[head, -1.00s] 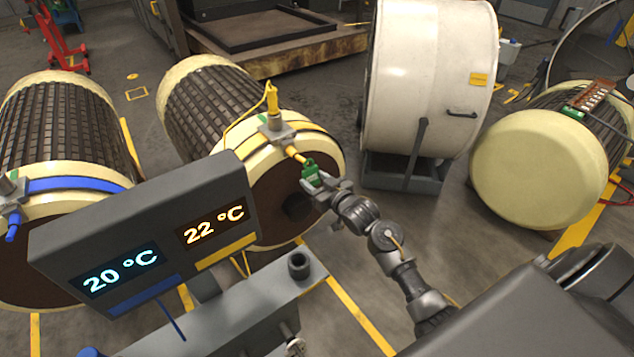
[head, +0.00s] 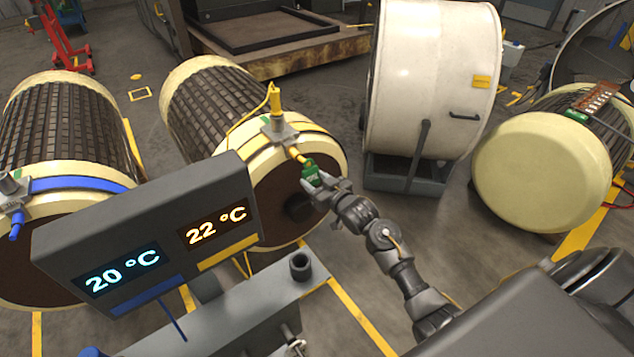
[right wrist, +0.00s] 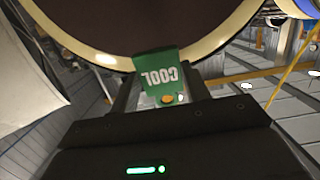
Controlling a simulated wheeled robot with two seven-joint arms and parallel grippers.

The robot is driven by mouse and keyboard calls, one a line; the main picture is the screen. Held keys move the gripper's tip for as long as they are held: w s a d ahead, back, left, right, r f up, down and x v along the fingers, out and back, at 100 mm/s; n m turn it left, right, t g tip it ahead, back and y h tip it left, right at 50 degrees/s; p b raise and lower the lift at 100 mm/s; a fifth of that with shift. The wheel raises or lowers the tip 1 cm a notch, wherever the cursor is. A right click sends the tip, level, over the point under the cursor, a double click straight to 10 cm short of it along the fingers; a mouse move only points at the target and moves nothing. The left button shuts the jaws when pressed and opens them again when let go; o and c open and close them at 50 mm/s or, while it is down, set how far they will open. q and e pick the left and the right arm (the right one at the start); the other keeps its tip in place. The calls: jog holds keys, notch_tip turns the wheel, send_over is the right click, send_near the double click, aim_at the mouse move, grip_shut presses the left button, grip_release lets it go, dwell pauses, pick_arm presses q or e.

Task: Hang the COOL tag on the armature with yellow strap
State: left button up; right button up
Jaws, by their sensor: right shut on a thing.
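The green COOL tag (head: 311,175) is between the fingers of my right gripper (head: 318,185), which is shut on it. In the right wrist view the tag (right wrist: 158,78) shows its COOL lettering upside down between the fingers. The armature with the yellow strap (head: 205,95) lies in the middle left of the head view. A yellow peg (head: 298,156) sticks out from the clamp (head: 276,130) on its strap. The tag is at the outer end of this peg; I cannot tell whether it is hooked on. My left gripper is not in view.
A display (head: 150,235) reads 20 °C over blue and 22 °C over yellow. A blue-strapped armature (head: 68,125) lies at left, a cream-ended one (head: 540,170) at right with a rack of tags (head: 598,100). A white drum (head: 425,80) stands behind my right arm.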

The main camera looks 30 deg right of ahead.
jog(key=shift+w+f, duration=0.1)
jog(key=shift+w, duration=0.25)
dwell(0.5)
jog(key=shift+b+x, duration=0.55)
jog(key=shift+x, duration=0.45)
jog(key=shift+f, duration=0.25)
dwell(0.3)
jog(key=o, duration=1.1)
